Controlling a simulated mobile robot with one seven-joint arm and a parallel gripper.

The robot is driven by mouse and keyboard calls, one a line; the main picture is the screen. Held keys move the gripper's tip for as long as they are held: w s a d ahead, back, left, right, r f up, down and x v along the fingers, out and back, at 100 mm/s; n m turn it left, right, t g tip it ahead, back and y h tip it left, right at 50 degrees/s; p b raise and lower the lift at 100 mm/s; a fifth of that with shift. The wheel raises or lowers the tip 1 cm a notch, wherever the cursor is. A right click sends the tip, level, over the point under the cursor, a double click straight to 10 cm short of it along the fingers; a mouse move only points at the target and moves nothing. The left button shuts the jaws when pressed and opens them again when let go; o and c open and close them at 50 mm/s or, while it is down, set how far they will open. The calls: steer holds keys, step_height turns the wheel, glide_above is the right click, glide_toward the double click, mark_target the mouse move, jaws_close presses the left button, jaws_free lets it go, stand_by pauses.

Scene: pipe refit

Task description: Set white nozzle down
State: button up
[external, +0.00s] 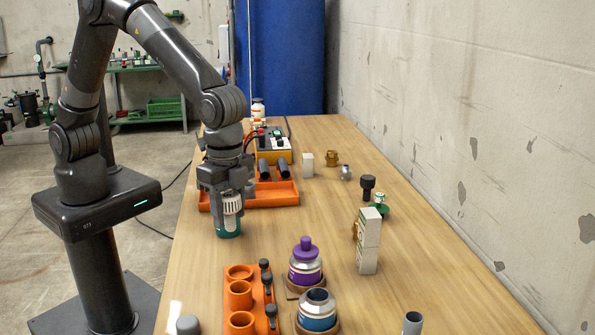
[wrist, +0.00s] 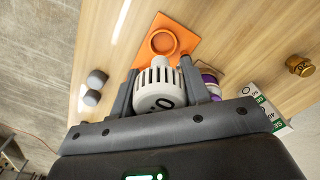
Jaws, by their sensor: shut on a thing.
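The white nozzle (external: 232,207) is a slotted white piece with a teal lower end. My gripper (external: 229,201) is shut on it and points down, left of the middle of the table, in front of the orange tray. In the wrist view the white nozzle (wrist: 158,92) sits between the two fingers of my gripper (wrist: 160,84). Its slotted top and a dark ring mark show. The orange rack (external: 239,299) with round holes lies nearer the camera; one ring of the orange rack (wrist: 167,42) shows in the wrist view. The gap under the nozzle is hard to judge.
A purple-capped jar (external: 305,268) and an open blue-banded jar (external: 317,313) stand right of the rack. The orange tray (external: 286,197) lies behind my gripper. Bare wood (external: 315,215) lies between the tray and the jars.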

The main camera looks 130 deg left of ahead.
steer(key=w+a+f, duration=0.2)
steer(key=a, duration=0.3)
steer(key=w+a+f, duration=0.2)
steer(key=a+f, duration=0.1)
steer(key=a, duration=0.3)
steer(key=w+a+f, duration=0.2)
steer(key=a, duration=0.3)
steer(key=shift+w+a+f, duration=0.2)
steer(key=shift+w+a, duration=0.1)
steer(key=shift+w, duration=0.1)
steer(key=shift+f, duration=2)
steer(key=o, duration=1)
steer(key=shift+f, duration=0.15)
